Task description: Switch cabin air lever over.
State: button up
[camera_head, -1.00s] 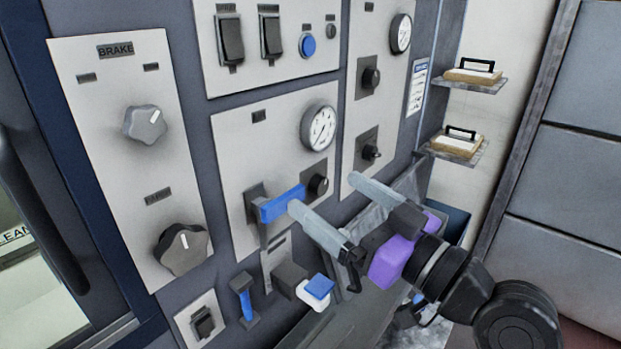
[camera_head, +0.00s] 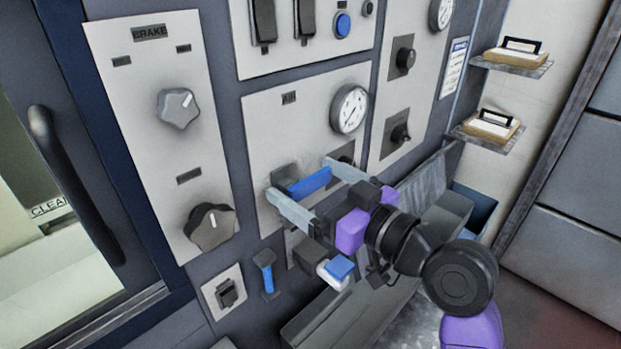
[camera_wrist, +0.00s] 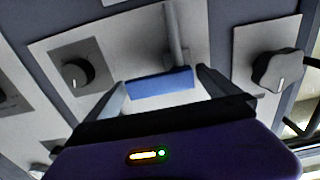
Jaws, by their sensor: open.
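The cabin air lever has a blue crossbar handle (camera_head: 311,182) on the light panel marked AIR (camera_head: 289,98). In the wrist view the blue handle (camera_wrist: 161,83) lies crosswise, with its grey arm (camera_wrist: 173,35) running away from it. My gripper (camera_head: 299,179) is open, with one finger beyond each end of the blue handle. In the wrist view the gripper (camera_wrist: 163,82) also spans the handle, which sits between the fingers near their tips. I cannot tell whether either finger touches it. The lever's mount is partly hidden by the handle and a finger.
A pressure gauge (camera_head: 349,109) and a small black knob sit right of the lever, the knob partly covered by my finger. The brake panel with grey (camera_head: 178,108) and black (camera_head: 211,228) knobs is at left. Below are a blue-topped control (camera_head: 340,268) and a blue handle (camera_head: 267,272).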

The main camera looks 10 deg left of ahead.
jog(key=c, duration=2)
